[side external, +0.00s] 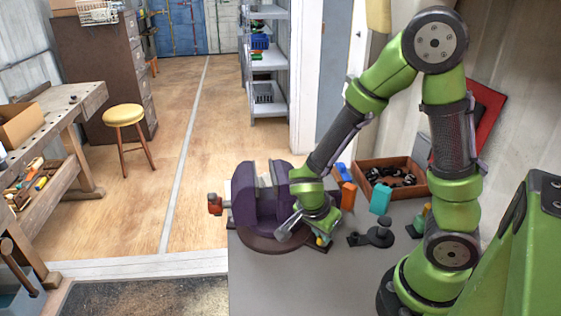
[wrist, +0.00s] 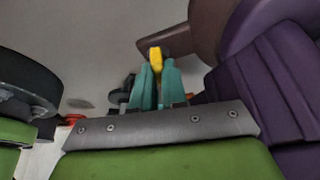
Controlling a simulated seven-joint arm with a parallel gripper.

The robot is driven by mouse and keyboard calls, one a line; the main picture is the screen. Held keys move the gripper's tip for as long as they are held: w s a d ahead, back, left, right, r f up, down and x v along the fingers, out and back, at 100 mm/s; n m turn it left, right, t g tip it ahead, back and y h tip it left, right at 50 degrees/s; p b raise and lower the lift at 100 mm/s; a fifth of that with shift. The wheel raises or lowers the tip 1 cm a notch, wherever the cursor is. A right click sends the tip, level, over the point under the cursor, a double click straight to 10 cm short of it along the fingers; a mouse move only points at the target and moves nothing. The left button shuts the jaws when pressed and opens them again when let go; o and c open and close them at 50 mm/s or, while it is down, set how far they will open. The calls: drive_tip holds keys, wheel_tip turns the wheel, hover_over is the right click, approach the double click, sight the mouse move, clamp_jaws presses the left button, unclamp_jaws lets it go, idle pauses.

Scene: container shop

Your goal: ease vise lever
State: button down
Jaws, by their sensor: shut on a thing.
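The purple vise (side external: 258,205) stands on a round brown base on the grey bench top (side external: 265,285). A small red-orange part (side external: 215,203) sticks out on its left side. In the wrist view the purple vise body (wrist: 275,75) fills the right. My gripper (side external: 322,240) is low at the vise's right side. In the wrist view my gripper's teal fingers (wrist: 157,88) are shut on a small yellow piece (wrist: 155,58), beside the brown base. I cannot tell whether this yellow piece belongs to the vise lever; no other lever shows clearly.
Right of the vise are an orange block (side external: 348,196), a teal block (side external: 380,199), a black knobbed part (side external: 376,236) and a wooden box (side external: 418,182) of black parts.

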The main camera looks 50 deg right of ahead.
drive_tip(key=n, duration=0.1)
drive_tip(key=n+t, duration=0.1)
drive_tip(key=n, duration=0.2)
drive_tip(key=shift+s+t, duration=0.25)
drive_tip(key=shift+t, duration=0.15)
drive_tip(key=c, duration=0.9)
unclamp_jaws()
drive_tip(key=shift+w, duration=0.1)
drive_tip(key=shift+a+r, duration=0.2)
drive_tip(key=shift+r, duration=0.4)
drive_tip(key=v, duration=1.5)
drive_tip(key=shift+a+r, duration=0.1)
drive_tip(key=shift+r, duration=0.2)
drive_tip(key=shift+c, duration=0.3)
